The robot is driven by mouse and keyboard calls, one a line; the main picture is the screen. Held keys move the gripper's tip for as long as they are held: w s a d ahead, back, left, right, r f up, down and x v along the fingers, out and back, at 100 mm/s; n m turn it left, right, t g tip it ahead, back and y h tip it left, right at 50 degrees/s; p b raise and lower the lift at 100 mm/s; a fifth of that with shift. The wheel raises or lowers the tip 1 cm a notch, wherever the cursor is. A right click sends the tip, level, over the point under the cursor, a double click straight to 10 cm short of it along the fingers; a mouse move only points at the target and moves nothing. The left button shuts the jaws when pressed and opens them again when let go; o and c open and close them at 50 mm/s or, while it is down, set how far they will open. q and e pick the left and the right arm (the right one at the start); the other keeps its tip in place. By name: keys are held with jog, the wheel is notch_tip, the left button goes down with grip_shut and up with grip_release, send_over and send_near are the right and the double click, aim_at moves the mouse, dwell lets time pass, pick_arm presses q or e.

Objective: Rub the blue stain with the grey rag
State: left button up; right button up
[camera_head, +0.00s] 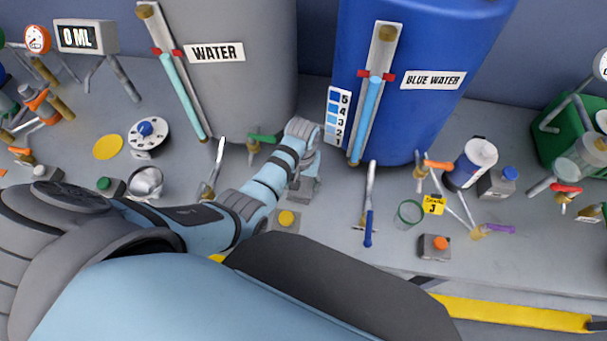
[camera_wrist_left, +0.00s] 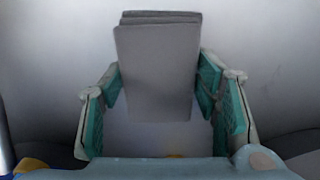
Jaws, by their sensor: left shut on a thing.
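My left gripper (camera_head: 304,165) is on the bench between the bases of the two tanks. It is shut on the folded grey rag (camera_wrist_left: 158,70), which sits between its teal finger pads in the left wrist view, where the gripper (camera_wrist_left: 158,85) also shows. A grey piece below the gripper in the head view may be the rag, but it is small and partly covered. I see no blue stain in either view; the arm and rag hide part of the surface. My right gripper is not in view.
The grey water tank (camera_head: 240,90) stands left of the gripper and the blue water tank (camera_head: 425,80) right of it. A yellow button box (camera_head: 287,218), a blue-handled lever (camera_head: 369,215) and a green ring (camera_head: 409,212) are in front. A tap with a green handle (camera_head: 262,138) is close by.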

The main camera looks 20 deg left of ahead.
pick_arm(q)
jog(key=w+b, duration=0.1)
jog(key=w+a+b, duration=0.1)
jog(key=shift+w+f, duration=0.2)
jog(key=shift+w, duration=0.2)
jog(key=shift+w+r+b, duration=0.1)
jog(key=shift+w+b, duration=0.2)
jog(key=shift+w, duration=0.15)
jog(key=w+b, duration=0.3)
jog(key=shift+a, duration=0.4)
jog(key=shift+r, duration=0.35)
jog(key=r+p, duration=0.1)
jog(key=p, duration=0.1)
jog(key=r+p, duration=0.1)
jog(key=r, duration=0.1)
jog(key=r+p, duration=0.2)
jog(key=shift+w+a+r+p, duration=0.1)
jog(key=shift+w+p, duration=0.2)
jog(key=shift+p, duration=0.05)
jog(key=shift+s+r, duration=0.1)
jog(key=shift+r, duration=0.35)
jog(key=shift+f, duration=0.1)
